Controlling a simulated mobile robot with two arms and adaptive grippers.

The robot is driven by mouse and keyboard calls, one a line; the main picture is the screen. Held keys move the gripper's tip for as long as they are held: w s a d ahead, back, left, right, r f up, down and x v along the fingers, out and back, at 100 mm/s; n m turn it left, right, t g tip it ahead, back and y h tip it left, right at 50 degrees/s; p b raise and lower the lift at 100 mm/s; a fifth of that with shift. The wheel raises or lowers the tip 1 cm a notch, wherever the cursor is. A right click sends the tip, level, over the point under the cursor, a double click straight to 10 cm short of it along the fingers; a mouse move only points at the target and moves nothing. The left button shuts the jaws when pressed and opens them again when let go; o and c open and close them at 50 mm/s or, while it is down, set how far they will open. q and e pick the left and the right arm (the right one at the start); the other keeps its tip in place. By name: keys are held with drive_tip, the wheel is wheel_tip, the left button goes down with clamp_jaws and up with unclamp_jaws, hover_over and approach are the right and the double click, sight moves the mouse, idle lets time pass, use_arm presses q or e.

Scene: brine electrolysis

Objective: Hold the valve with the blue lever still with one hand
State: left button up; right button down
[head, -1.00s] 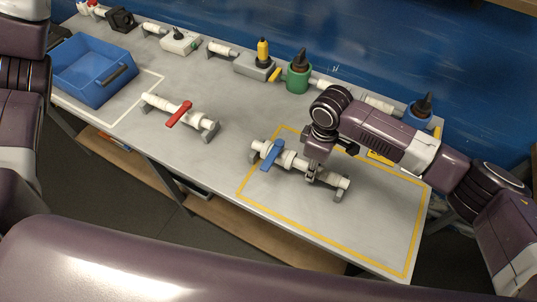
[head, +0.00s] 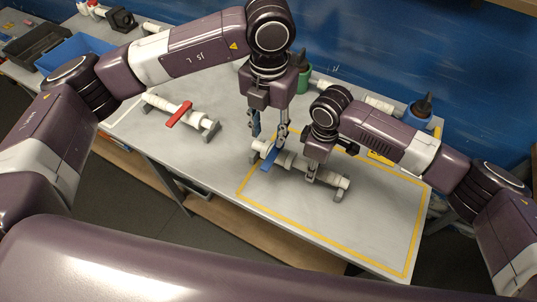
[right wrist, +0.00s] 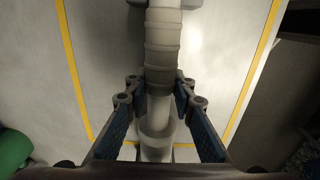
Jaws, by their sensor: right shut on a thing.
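The valve with the blue lever (head: 268,162) is a white pipe assembly (head: 330,180) on grey end supports, lying inside the yellow outline. My right gripper (head: 311,178) is shut on its white pipe, right of the lever. In the right wrist view the pipe (right wrist: 162,62) runs between the two blue-padded fingers (right wrist: 157,98). My left gripper (head: 268,138) points down above the lever end of the valve, open, with its fingers apart. It hides part of the table behind it; whether it touches the lever I cannot tell.
A valve with a red lever (head: 179,114) stands to the left. A blue bin (head: 70,52) is at the far left, partly hidden by my left arm. A green bottle holder (head: 304,78) and a blue one (head: 417,112) stand along the back. The right part of the yellow outline (head: 408,250) is clear.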

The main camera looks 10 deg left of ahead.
sight(269, 161)
use_arm(q)
wheel_tip(269, 161, down, 11)
drive_tip(key=shift+r, duration=0.1)
drive_tip(key=shift+c, duration=0.2)
clamp_jaws()
idle(0.3)
